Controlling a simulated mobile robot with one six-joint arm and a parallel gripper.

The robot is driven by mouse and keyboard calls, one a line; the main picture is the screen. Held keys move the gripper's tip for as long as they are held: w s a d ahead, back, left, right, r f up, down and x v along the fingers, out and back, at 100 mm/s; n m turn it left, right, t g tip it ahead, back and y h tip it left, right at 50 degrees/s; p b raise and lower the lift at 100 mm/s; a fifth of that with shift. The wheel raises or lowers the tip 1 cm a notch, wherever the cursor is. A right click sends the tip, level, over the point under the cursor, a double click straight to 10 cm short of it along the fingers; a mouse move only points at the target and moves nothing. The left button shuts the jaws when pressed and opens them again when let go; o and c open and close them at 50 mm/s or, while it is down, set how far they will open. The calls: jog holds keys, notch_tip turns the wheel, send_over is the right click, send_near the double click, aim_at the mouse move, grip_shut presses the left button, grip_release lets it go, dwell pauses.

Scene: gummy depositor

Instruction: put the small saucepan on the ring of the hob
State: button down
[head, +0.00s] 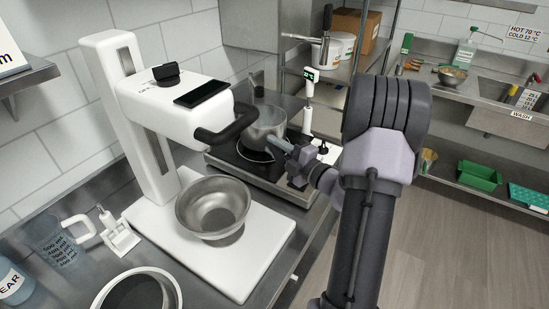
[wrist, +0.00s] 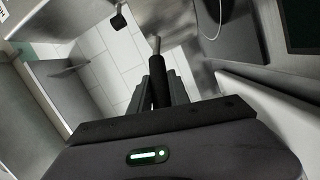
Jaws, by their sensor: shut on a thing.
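The small saucepan (head: 262,124) is a grey metal pan at the black hob (head: 228,154), behind the arm of the white mixer-like machine. Part of a pale ring line shows on the hob just below the pan. I cannot tell whether the pan's base touches the hob. My gripper (head: 282,146) is at the pan's near right side, shut on its handle. In the wrist view the dark handle (wrist: 158,88) with a metal end stands between the fingers; the pan's bowl is not clearly seen there.
The white machine (head: 150,120) with a steel bowl (head: 212,207) on its base stands close left of the hob. A white probe-like device (head: 308,100) with a green display stands behind my gripper. A jug (head: 55,243) and another round pan (head: 138,292) are at front left.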

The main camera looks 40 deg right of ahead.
notch_tip(320, 180, down, 3)
jog(key=shift+b, duration=0.7)
jog(key=shift+r, duration=0.2)
jog(key=c, duration=1.2)
grip_release()
jog(key=shift+f, duration=0.15)
jog(key=shift+c, duration=0.2)
